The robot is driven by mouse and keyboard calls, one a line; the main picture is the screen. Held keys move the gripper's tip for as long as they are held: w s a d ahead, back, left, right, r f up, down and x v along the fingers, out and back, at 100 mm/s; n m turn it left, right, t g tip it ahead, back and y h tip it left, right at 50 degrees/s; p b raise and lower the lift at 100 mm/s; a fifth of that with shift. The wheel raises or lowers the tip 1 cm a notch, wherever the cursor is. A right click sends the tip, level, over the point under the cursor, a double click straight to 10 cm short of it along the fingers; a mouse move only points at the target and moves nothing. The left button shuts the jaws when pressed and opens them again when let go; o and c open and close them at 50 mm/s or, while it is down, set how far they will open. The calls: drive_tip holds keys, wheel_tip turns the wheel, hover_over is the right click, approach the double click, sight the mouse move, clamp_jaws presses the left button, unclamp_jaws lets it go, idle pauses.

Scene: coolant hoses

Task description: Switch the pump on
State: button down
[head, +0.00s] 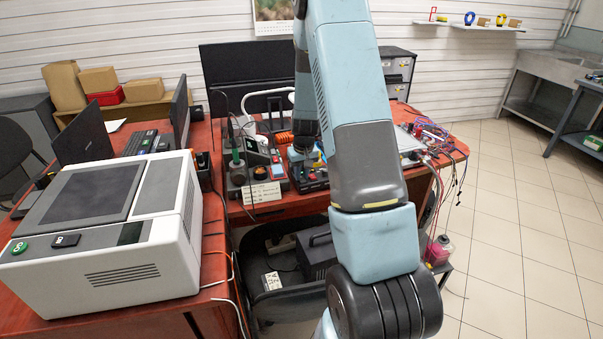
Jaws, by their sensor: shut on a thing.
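In the head view my arm reaches up out of the frame and comes back down over the red workbench (285,207). My gripper (309,154) is low over the bench, small and partly hidden by my arm. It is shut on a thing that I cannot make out. Right at it stands a blue and black bench unit (311,181) with small coloured parts on top. I cannot tell for sure which thing is the pump, nor see its switch.
A soldering station (262,173) stands left of the blue unit. A large white machine (105,225) fills the left. The tiled floor (520,230) on the right is clear.

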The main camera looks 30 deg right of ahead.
drive_tip(key=shift+s+t, duration=0.25)
drive_tip(key=shift+t, duration=0.35)
drive_tip(key=c, duration=1.3)
unclamp_jaws()
drive_tip(key=shift+r, duration=0.15)
drive_tip(key=v, duration=1.3)
drive_tip(key=shift+s+a+r, duration=0.1)
drive_tip(key=shift+s+r, duration=0.05)
